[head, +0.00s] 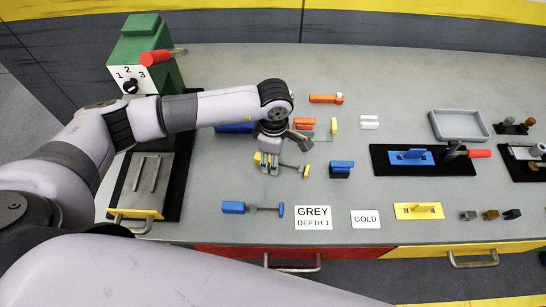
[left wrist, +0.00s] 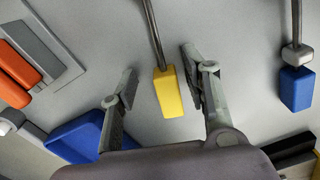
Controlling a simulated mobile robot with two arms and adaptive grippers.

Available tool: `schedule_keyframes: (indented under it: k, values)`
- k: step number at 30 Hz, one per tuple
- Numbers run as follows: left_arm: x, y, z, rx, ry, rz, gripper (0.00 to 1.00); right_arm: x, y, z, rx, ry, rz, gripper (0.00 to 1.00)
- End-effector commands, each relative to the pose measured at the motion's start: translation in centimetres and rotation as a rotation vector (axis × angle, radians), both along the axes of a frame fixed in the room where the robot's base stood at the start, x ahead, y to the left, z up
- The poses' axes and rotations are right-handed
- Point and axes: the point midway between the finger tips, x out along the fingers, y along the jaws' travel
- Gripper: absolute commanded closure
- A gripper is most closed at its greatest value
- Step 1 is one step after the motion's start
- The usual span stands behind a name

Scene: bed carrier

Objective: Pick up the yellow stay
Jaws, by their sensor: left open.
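The yellow stay lies on the grey worktop, a yellow block with a thin grey rod. In the head view its smaller yellow end (head: 307,171) shows to the right of my left gripper (head: 266,164), and its other end is mostly hidden under the gripper. In the left wrist view the yellow block (left wrist: 168,92) sits between the two fingers of my left gripper (left wrist: 160,65), with clear gaps on both sides, and the rod runs up out of the picture. My left gripper is open and empty. My right gripper is not in view.
A similar blue stay (head: 233,207) lies nearer the front edge. A green box (head: 140,42) stands back left.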

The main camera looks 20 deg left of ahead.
Motion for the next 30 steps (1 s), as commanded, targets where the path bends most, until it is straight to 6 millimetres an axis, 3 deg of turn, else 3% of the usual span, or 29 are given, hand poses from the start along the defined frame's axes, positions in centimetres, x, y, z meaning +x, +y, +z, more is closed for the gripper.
schedule_keyframes:
  k: [6, 23, 30]
  values:
    - [0.0, 0.0, 0.1, 0.0, 0.0, -0.001, 0.62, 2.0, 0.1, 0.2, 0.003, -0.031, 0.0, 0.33]
    - [0.0, 0.0, 0.1, 0.0, 0.0, 0.0, 0.99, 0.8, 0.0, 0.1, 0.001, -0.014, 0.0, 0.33]
    - [0.1, 0.0, 0.2, -0.001, -0.001, 0.0, 1.0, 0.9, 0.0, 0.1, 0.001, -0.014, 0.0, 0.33]
